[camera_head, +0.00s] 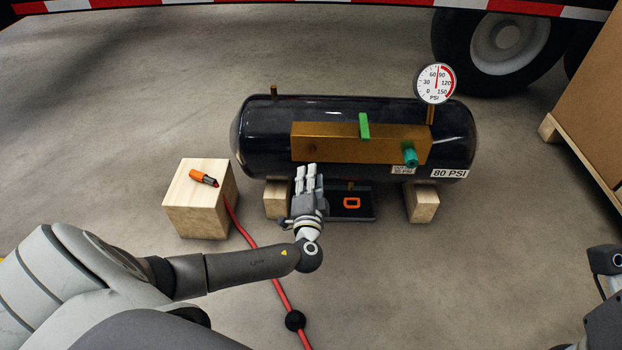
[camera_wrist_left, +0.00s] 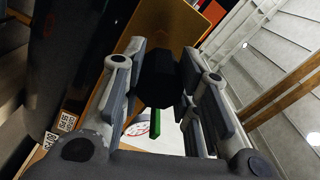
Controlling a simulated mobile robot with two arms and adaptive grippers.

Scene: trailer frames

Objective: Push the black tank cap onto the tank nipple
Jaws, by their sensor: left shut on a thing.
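My left gripper (camera_head: 307,170) is in front of the lower left part of the black tank (camera_head: 262,125), below the brass block (camera_head: 345,145). In the left wrist view its fingers (camera_wrist_left: 160,85) are closed around a dark faceted piece, the black tank cap (camera_wrist_left: 157,78). The cap cannot be made out in the head view. A short brass stub (camera_head: 274,90) stands on the tank's top left.
A green lever (camera_head: 364,126), teal fitting (camera_head: 410,156) and pressure gauge (camera_head: 435,84) stick out at the tank. A wooden block (camera_head: 195,215) with an orange marker-like object (camera_head: 204,178) stands left. A red hose (camera_head: 262,258) crosses the floor. Open floor lies right.

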